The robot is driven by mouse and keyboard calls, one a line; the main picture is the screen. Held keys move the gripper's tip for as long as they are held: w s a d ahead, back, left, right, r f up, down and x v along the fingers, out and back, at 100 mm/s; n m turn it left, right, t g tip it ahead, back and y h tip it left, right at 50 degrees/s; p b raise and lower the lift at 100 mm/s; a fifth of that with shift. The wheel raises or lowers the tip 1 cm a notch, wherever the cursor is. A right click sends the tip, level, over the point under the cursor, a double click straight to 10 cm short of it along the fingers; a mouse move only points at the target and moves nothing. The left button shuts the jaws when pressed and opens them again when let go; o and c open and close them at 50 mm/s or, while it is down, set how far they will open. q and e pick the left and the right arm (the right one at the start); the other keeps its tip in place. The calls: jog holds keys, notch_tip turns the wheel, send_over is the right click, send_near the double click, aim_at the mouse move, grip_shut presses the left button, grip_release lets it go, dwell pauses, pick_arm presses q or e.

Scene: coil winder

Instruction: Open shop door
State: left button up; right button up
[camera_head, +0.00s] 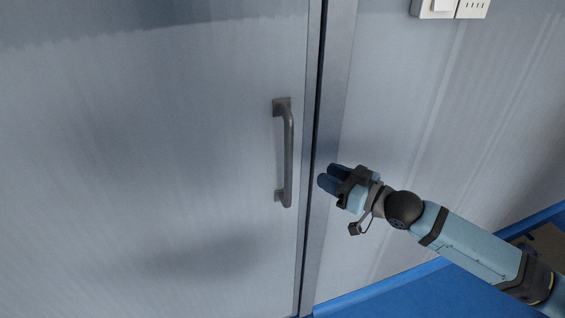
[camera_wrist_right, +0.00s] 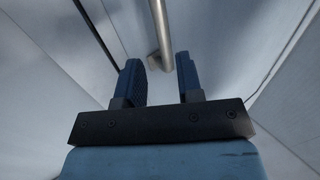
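The shop door (camera_head: 160,170) is a large grey metal panel that fills the left of the head view; it looks closed against its frame. A dark vertical bar handle (camera_head: 288,155) sits near the door's right edge. My right gripper (camera_head: 327,177) is just right of the handle's lower half, apart from it in the head view. In the right wrist view the handle (camera_wrist_right: 160,40) shows ahead, with its end between the two blue fingertips (camera_wrist_right: 158,72). The fingers are spread apart and nothing is seen gripped. My left gripper is not in view.
The door frame (camera_head: 333,95) runs vertically just right of the handle. A white switch and socket plate (camera_head: 449,8) is on the wall at top right. The blue floor (camera_head: 385,298) shows at the bottom, with a dark brown object at the right edge.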

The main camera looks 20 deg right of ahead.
aim_at(292, 158)
jog(key=p+x, duration=0.1)
jog(key=x, duration=1.2)
jog(key=shift+w+a+r, duration=0.15)
jog(key=shift+w, duration=0.05)
grip_shut()
